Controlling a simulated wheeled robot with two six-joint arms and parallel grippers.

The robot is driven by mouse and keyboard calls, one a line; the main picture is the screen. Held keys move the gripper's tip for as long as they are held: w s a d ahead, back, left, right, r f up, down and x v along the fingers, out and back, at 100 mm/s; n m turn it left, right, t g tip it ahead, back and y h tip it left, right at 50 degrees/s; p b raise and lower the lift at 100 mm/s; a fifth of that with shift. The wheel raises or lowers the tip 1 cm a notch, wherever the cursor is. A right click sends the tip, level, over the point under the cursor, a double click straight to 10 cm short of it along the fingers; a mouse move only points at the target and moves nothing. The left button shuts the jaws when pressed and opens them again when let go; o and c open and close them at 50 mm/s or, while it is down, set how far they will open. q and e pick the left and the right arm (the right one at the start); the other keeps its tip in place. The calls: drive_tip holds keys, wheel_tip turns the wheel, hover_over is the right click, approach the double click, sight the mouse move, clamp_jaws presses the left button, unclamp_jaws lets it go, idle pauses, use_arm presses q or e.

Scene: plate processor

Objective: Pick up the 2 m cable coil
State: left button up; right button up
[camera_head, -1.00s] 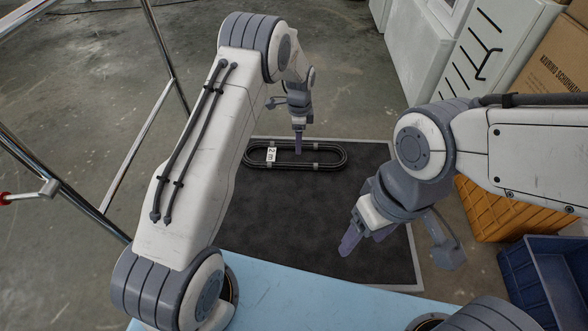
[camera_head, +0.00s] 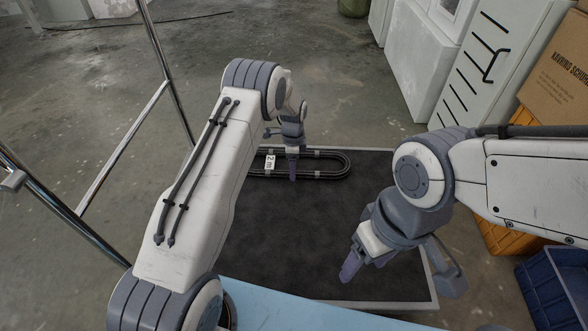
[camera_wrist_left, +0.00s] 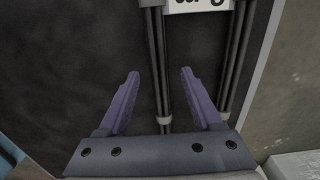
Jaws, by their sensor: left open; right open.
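The black cable coil (camera_head: 330,163) lies flat at the far edge of the dark mat, a long oval with grey ties and a white "2 m" label (camera_head: 270,162). In the left wrist view its near strand (camera_wrist_left: 157,60) runs between the fingers, and its label (camera_wrist_left: 200,4) is cut off at the top. My left gripper (camera_head: 292,176) is open and points down at the coil; contact cannot be told. It also shows in the left wrist view (camera_wrist_left: 155,88), with purple fingers either side of one strand. My right gripper (camera_head: 350,268) is open and empty above the mat's right part.
The dark mat (camera_head: 300,225) has a pale rim and is bare in front of the coil. A light blue surface (camera_head: 300,312) is nearest me. Metal rails (camera_head: 125,145) stand at left. Orange (camera_head: 505,235) and blue (camera_head: 555,285) crates and a cardboard box (camera_head: 560,75) are at right.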

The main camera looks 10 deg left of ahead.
use_arm(q)
drive_tip(key=shift+f, duration=0.9)
drive_tip(key=shift+r, duration=0.1)
clamp_jaws()
idle(0.6)
